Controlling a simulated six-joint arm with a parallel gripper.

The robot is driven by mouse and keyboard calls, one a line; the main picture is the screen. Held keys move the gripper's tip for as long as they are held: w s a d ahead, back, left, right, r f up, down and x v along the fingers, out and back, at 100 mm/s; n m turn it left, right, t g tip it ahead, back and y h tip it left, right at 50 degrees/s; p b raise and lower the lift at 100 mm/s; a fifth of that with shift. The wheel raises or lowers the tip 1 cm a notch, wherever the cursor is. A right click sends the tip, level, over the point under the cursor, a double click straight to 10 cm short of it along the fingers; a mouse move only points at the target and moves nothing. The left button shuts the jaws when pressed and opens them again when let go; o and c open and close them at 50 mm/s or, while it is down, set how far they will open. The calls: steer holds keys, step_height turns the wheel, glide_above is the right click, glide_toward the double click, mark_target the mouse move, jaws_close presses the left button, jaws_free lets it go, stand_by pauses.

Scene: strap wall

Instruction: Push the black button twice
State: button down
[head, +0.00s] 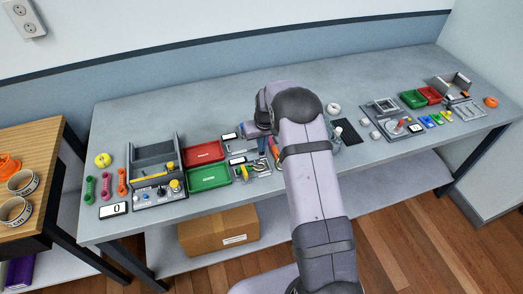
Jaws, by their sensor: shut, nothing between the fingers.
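A grey control panel (158,193) with several small knobs and buttons sits at the front left of the table. A yellow knob (175,185) stands out on it. The controls are too small for me to tell which is the black button. A white counter display (113,210) beside the panel's left end reads 0. My arm rises through the middle of the view and bends at its top, well right of the panel.
A grey bin (153,156) stands behind the panel. Red (203,153) and green (209,178) trays lie to its right. Colored handles (105,186) and a yellow ball (103,160) are at the left. More trays and tools fill the right end. The table's back strip is clear.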

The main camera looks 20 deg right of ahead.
steer(key=shift+r, duration=0.1)
steer(key=shift+r+p, duration=1.5)
steer(key=shift+r, duration=0.9)
